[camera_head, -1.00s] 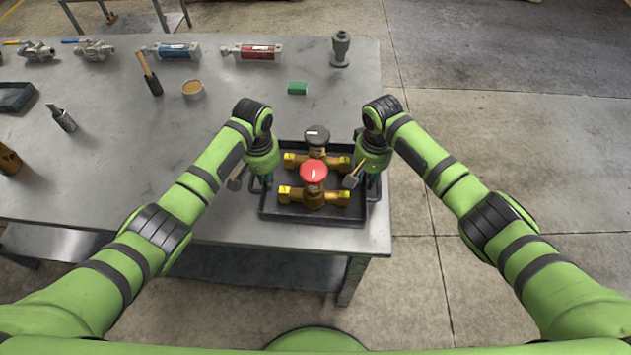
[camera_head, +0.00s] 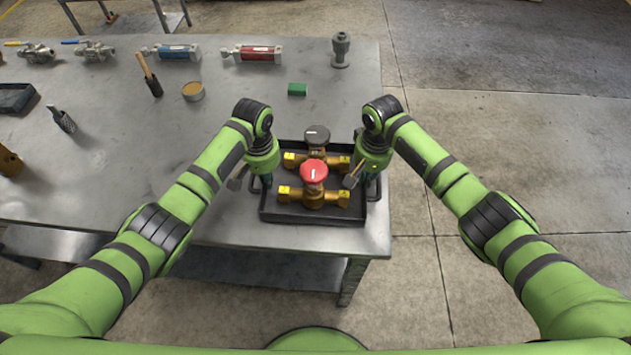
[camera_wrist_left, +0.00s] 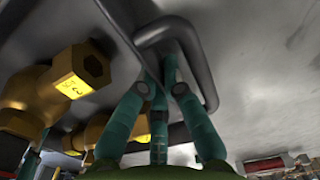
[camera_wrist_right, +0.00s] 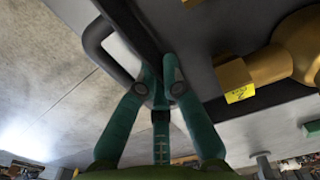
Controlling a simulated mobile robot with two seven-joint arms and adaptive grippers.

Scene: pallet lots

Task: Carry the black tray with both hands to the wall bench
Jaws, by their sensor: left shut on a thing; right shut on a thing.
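The black tray (camera_head: 290,212) is at the front right corner of the metal table. It holds two brass valves, one with a red handwheel (camera_head: 314,172) and one with a black handwheel (camera_head: 317,135). My left gripper (camera_head: 266,180) is shut on the tray's left handle, which shows as a dark bar in the left wrist view (camera_wrist_left: 208,80). My right gripper (camera_head: 371,180) is shut on the right handle, seen in the right wrist view (camera_wrist_right: 92,38). Whether the tray touches the table top is hard to tell.
Concrete floor (camera_head: 500,150) is open to the right.

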